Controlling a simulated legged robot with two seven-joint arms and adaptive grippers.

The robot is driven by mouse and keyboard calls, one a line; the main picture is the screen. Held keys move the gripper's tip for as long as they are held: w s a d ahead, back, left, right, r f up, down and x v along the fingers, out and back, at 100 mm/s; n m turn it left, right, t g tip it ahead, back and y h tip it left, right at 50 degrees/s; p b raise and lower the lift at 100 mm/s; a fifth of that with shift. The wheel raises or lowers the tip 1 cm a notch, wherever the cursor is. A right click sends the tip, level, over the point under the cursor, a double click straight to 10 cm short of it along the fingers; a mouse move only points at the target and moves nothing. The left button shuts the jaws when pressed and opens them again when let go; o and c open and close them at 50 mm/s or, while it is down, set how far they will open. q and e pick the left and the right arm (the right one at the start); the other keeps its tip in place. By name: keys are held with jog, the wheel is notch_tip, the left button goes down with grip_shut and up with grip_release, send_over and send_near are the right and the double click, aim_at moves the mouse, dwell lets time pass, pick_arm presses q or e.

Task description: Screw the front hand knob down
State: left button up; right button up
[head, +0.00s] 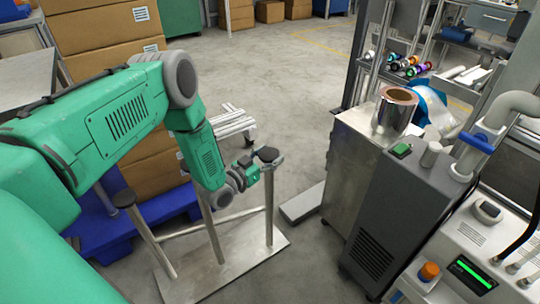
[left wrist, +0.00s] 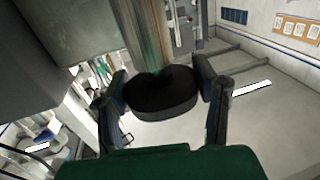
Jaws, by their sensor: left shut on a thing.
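A metal stand (head: 232,262) with a flat base plate and upright posts stands on the floor. My left gripper (head: 258,165) reaches down from the left and is shut on the right-hand knob. In the left wrist view the knob (left wrist: 160,97) sits between the two dark fingers, its rounded, lobed top showing. The knob's underside and thread are hidden. My right gripper is not in view.
A grey machine cabinet (head: 400,205) with a reel of film (head: 397,110) on a metal housing stands at the right. Cardboard boxes (head: 110,50) on a blue pallet (head: 105,238) stand at the left. A low metal frame (head: 232,122) lies behind the stand. Open floor lies beyond.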

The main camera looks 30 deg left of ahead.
pick_arm(q)
jog(key=shift+w+a+r+h, duration=0.1)
jog(key=shift+r+h, duration=0.05)
jog(key=shift+h, duration=0.15)
jog(key=o, duration=1.2)
jog(key=shift+s, duration=0.4)
jog(key=v, duration=1.1)
jog(key=shift+s+a, duration=0.15)
